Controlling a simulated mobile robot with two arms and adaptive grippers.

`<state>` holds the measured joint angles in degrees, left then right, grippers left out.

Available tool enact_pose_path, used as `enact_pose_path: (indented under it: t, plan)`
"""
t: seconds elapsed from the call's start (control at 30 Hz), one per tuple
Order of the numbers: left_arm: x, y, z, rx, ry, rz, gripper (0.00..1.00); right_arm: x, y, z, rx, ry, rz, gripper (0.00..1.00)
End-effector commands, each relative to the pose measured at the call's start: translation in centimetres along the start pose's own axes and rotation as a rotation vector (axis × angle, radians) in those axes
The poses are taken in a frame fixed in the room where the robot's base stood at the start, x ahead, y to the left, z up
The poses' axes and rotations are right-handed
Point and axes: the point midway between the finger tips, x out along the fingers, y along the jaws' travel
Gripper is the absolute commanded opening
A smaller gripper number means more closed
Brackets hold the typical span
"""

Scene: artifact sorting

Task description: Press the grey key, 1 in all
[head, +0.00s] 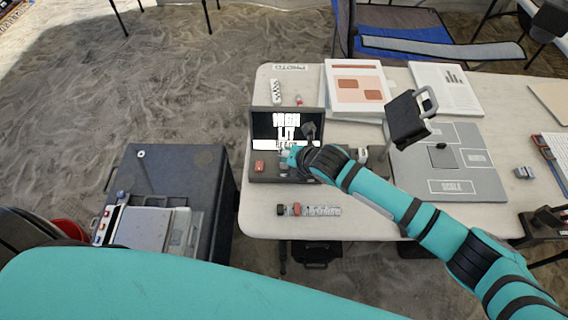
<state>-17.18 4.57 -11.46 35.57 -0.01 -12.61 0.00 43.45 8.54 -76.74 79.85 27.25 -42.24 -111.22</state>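A dark device with a lit screen (262,128) stands open near the left edge of the white table. A red key (260,166) shows on the left of its keypad base (262,178). My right arm reaches in from the right, and my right gripper (288,158) is over the keypad, just right of the red key. The gripper is small here, so I cannot tell whether its fingers are open or touching a key. A small greyish patch shows just below it; the grey key is not clearly seen. My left gripper is out of view.
A small scale bar with blocks (310,210) lies at the table's front edge. Printed sheets (357,70) lie at the back. A dark case (165,165) stands left of the table.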

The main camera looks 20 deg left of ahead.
Motion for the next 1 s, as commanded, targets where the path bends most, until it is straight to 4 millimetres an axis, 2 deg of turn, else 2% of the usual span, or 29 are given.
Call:
enact_pose_path:
  t: [1.0]
  plan:
    - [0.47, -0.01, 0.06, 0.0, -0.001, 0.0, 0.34, 0.62, -0.47, -0.45, 0.0, 0.0, 0.0, 0.0]
